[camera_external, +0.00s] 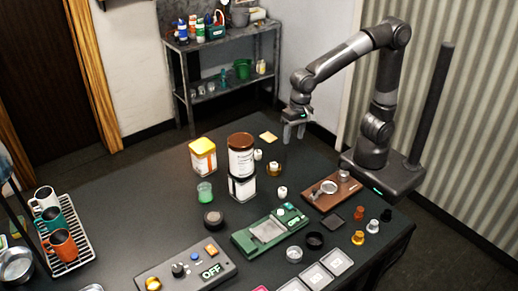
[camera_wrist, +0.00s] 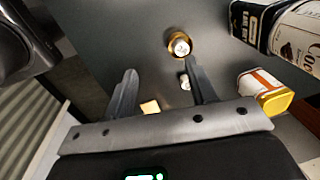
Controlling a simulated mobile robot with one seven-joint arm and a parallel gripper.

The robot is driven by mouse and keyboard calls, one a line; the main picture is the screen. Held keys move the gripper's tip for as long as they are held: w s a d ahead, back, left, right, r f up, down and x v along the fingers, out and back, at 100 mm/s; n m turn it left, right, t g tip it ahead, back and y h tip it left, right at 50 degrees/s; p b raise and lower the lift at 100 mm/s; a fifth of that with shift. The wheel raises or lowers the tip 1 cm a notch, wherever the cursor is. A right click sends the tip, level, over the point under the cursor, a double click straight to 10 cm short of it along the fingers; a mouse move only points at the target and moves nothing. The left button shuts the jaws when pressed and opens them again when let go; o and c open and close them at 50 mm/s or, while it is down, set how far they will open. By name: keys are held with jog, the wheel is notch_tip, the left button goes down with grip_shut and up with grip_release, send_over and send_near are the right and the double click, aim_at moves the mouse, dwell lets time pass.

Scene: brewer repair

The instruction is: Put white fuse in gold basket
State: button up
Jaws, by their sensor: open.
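A gold round basket (camera_external: 274,173) stands on the dark table; it also shows in the wrist view (camera_wrist: 170,50). A small white piece, seemingly the white fuse (camera_wrist: 181,46), sits within the gold rim in the wrist view. Another small white piece (camera_external: 258,155) stands behind the basket, partly hidden by a finger in the wrist view (camera_wrist: 184,82). A third white piece (camera_external: 282,192) stands in front of the basket. My gripper (camera_external: 294,138) is open and empty, raised above the table behind and right of the basket; its fingers show in the wrist view (camera_wrist: 162,68).
A tall brown-lidded can (camera_external: 241,160) stacked on another and a yellow-topped tin (camera_external: 202,155) stand left of the basket. A tan block (camera_external: 268,137) lies behind. A brown board (camera_external: 332,192), green device (camera_external: 270,232) and grey control box (camera_external: 190,268) occupy the front.

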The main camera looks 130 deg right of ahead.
jog(key=s+a+r+n+t, duration=0.1)
jog(key=s+a+n, duration=0.3)
jog(key=s+n, duration=0.4)
jog(key=s+a+r+n+t, duration=0.1)
jog(key=s+a+n+t, duration=0.2)
jog(key=s+n, duration=0.6)
jog(key=shift+s+a+n, duration=0.3)
jog(key=shift+a+n, duration=0.2)
jog(key=shift+o, duration=0.3)
